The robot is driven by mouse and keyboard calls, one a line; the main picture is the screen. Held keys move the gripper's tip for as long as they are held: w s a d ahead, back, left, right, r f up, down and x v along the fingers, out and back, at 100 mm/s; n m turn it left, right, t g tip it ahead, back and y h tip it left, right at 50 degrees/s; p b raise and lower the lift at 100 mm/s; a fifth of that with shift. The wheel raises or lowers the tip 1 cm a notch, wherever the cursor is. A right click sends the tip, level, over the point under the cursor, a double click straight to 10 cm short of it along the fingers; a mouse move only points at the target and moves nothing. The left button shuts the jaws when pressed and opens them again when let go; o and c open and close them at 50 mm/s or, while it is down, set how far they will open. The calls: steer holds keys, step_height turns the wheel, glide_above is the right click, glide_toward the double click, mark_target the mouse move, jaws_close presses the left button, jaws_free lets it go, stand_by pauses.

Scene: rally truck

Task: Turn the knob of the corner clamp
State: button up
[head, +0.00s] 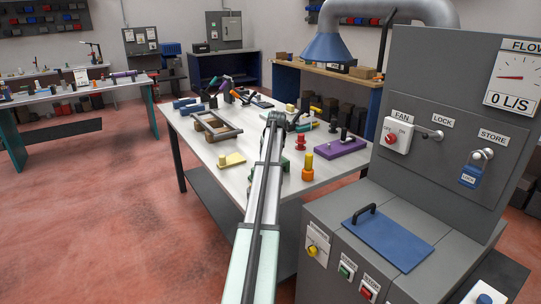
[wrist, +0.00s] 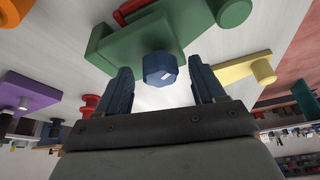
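The corner clamp, as I take it, is the green body (wrist: 150,35) in the wrist view, with a dark blue faceted knob (wrist: 160,67) bearing a white mark. My gripper (wrist: 164,78) is open. Its two dark fingers stand on either side of the knob, with a visible gap on each side. I cannot tell whether the fingertips are level with the knob. In the head view my arm reaches over the white workbench (head: 205,150) and hides most of the clamp; a bit of green (head: 284,165) shows just right of the arm.
Near the clamp are a yellow piece (head: 231,160), a wooden frame (head: 214,128), a red knob-shaped piece (head: 300,142), a purple block (head: 340,148) and an orange-and-yellow cylinder (head: 308,168). A grey control cabinet (head: 440,65) stands at right. Bare bench top shows at the front left.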

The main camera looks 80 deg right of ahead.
steer(key=c, duration=1)
steer(key=shift+w+m+g+h, duration=0.15)
steer(key=shift+m+g, duration=0.3)
steer(key=shift+m, duration=0.65)
steer(key=shift+s+m+g+h, duration=0.15)
steer(key=shift+m+g, duration=0.3)
steer(key=shift+m, duration=0.65)
steer(key=shift+c, duration=0.3)
steer(key=shift+w, duration=0.1)
steer(key=o, duration=1.1)
steer(key=v, duration=1.4)
steer(key=shift+d, duration=0.1)
